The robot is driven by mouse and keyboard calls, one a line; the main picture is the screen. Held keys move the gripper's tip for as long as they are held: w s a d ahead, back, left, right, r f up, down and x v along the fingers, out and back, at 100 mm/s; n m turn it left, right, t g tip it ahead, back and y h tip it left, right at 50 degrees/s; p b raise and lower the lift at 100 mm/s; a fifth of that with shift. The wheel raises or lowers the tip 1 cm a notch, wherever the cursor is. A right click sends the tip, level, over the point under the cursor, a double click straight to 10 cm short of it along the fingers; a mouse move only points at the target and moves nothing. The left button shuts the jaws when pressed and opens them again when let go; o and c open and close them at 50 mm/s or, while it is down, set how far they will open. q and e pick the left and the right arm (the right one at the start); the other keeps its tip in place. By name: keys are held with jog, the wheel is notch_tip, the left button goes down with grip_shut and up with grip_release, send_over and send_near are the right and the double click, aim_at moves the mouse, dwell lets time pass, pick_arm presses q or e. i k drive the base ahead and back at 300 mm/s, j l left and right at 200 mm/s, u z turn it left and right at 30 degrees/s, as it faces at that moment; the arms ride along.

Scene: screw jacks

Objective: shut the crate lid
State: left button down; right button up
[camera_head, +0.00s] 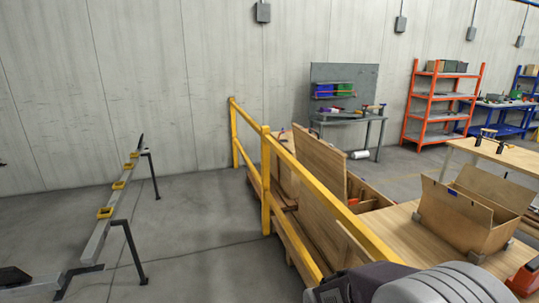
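A wooden crate (376,195) stands behind the yellow railing, partly hidden by its tall upright wooden panel (322,160), which looks like a lid standing open. A smaller brown box (463,228) stands to the right on a wooden surface, with its top panels raised and open. I cannot tell for certain which of the two is the task's crate. A grey and dark part of my arm fills the bottom right of the head view. Neither gripper's fingers show.
A yellow railing (267,180) runs diagonally in front of the upright panel. A long metal rail on legs (93,245) stands at the left. The floor between them is clear. A grey workbench (350,117) and orange shelves (437,115) stand at the back.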

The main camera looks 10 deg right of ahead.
aim_at(327, 163)
jog(key=i+j+z, duration=0.1)
jog(key=i+z, duration=0.35)
jog(key=i+j+z, duration=1.3)
jog(key=k, duration=0.05)
